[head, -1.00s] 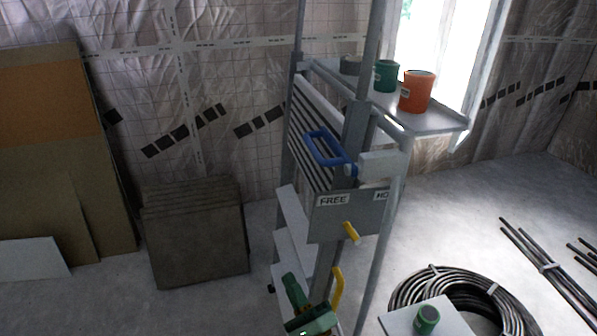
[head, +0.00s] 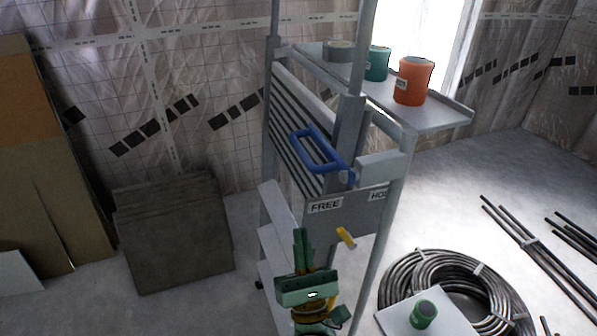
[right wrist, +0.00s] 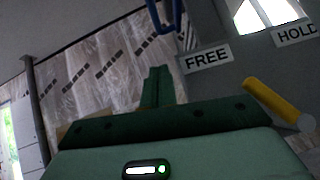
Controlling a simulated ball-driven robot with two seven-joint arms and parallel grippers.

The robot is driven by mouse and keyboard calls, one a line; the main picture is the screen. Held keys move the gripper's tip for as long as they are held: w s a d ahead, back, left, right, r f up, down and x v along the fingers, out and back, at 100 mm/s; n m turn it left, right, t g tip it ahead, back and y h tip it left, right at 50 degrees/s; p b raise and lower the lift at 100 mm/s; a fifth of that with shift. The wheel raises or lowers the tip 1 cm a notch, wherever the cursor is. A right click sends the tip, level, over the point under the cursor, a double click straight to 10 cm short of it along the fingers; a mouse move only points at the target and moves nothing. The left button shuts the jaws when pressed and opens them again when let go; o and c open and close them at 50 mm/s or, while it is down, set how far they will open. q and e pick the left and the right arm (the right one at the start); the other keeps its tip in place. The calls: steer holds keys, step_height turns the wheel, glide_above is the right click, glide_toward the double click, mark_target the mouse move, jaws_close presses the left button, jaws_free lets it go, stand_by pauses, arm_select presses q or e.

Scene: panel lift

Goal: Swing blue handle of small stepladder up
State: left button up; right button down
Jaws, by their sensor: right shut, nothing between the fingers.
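The small stepladder (head: 270,215) stands in the middle of the head view, with grey posts and pale steps. Its blue handle (head: 313,152) is a loop sticking out to the left of the post, above the FREE label (head: 324,206). In the right wrist view the blue handle (right wrist: 165,18) is cut off at the top edge. My right gripper (head: 303,240) is green, shut and empty, pointing up below the handle and apart from it. It also shows in the right wrist view (right wrist: 157,85). My left gripper is not in view.
A yellow lever (head: 346,238) juts out close to the right of my gripper, below the labels. An orange bucket (head: 413,82) and a green can (head: 377,63) stand on the shelf above. A cable coil (head: 500,285) lies on the floor at right.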

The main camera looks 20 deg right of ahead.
mark_target(322, 152)
steer(key=s+r+p+x, duration=0.2)
steer(key=p+x, duration=0.2)
steer(key=x, duration=0.8)
steer(key=shift+w+d+r, duration=0.2)
steer(key=shift+d+r, duration=0.05)
steer(key=shift+r, duration=0.05)
